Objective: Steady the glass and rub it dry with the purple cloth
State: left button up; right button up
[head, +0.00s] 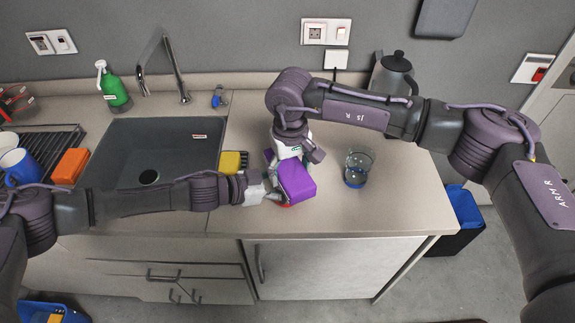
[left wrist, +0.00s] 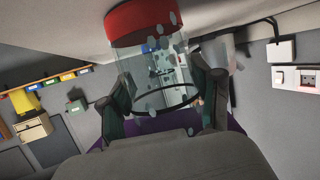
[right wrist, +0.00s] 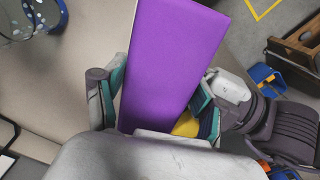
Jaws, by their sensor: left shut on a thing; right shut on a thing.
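The purple cloth (head: 297,183) is a folded block held between the fingers of my right gripper (head: 290,165); it fills the middle of the right wrist view (right wrist: 172,60). My left gripper (head: 268,189) is shut on a clear glass with a red base (left wrist: 138,20), wet with droplets, in the left wrist view. In the head view the cloth hides most of this glass, with only red showing below it. Purple also shows close by the glass's rim in the left wrist view; I cannot tell whether they touch.
A second, blue-based wet glass (head: 357,168) stands to the right on the counter. The sink (head: 150,150) is at left, with a yellow sponge (head: 231,162) by its right edge. A kettle (head: 394,75) stands behind my right arm. The counter's front right is clear.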

jog(key=shift+s+d, duration=0.15)
jog(key=shift+s, duration=0.15)
jog(key=shift+w+a, duration=0.3)
jog(key=shift+w, duration=0.35)
jog(key=shift+w+a, duration=0.3)
jog(key=shift+w, duration=0.4)
jog(key=shift+w+a, duration=0.3)
jog(key=shift+w, duration=0.35)
jog(key=shift+s+d, duration=0.3)
jog(key=shift+s, duration=0.35)
jog(key=shift+s+d, duration=0.35)
jog(key=shift+s, duration=0.35)
jog(key=shift+s+d, duration=0.3)
jog(key=shift+s, duration=0.35)
jog(key=shift+w+a, duration=0.3)
jog(key=shift+w, duration=0.35)
jog(key=shift+w+a, duration=0.35)
jog(key=shift+w, duration=0.35)
jog(key=shift+w+a, duration=0.3)
jog(key=shift+w, duration=0.35)
jog(key=shift+s, duration=0.15)
jog(key=shift+s+d, duration=0.3)
jog(key=shift+s, duration=0.3)
jog(key=shift+s+d, duration=0.35)
jog(key=shift+s, duration=0.3)
jog(key=shift+s+d, duration=0.3)
jog(key=shift+s, duration=0.3)
